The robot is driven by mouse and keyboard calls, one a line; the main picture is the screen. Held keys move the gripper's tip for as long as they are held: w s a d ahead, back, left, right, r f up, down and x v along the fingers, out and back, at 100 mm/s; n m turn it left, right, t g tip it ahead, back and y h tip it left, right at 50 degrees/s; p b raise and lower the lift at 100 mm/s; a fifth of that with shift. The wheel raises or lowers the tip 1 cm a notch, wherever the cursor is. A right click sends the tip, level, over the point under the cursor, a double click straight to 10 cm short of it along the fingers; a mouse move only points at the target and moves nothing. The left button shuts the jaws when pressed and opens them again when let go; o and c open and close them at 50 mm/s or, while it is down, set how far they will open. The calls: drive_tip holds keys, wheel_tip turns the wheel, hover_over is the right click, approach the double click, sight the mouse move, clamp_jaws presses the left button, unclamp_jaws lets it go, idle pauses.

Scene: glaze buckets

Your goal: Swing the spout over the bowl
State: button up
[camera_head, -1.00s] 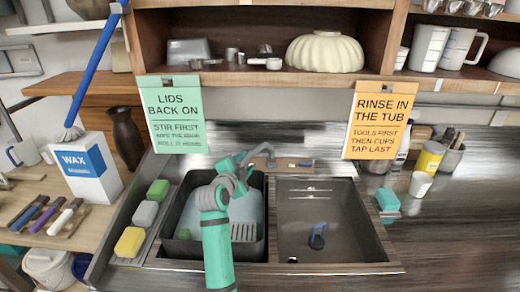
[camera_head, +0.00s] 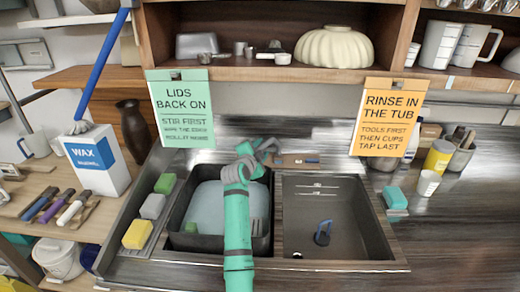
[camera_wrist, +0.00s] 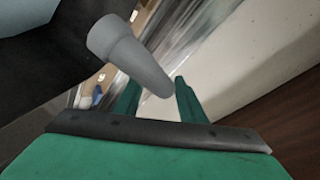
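The grey spout (camera_head: 268,146) stands at the back of the sink, near the divider between the two basins. It is small in the head view and partly hidden by my arm. In the wrist view a tapered grey piece (camera_wrist: 128,52), likely the spout, reaches down from upper left, its tip in line with the gap between my fingers. My gripper (camera_wrist: 157,97) has its two green fingers apart; I cannot tell whether they touch it. The left basin (camera_head: 180,212) holds pale blue-grey content and is partly covered by my arm. The right basin (camera_head: 345,225) is to its right.
A blue-handled tool (camera_head: 323,232) lies in the right basin. Yellow (camera_head: 137,234), grey and green sponges line the left edge. A shelf (camera_head: 270,73) with a cream fluted bowl (camera_head: 331,48) and two hanging signs overhangs the back.

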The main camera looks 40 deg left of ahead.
drive_tip(key=shift+s+a, duration=0.1)
drive_tip(key=shift+a, duration=0.1)
clamp_jaws()
drive_tip(key=shift+f, duration=0.1)
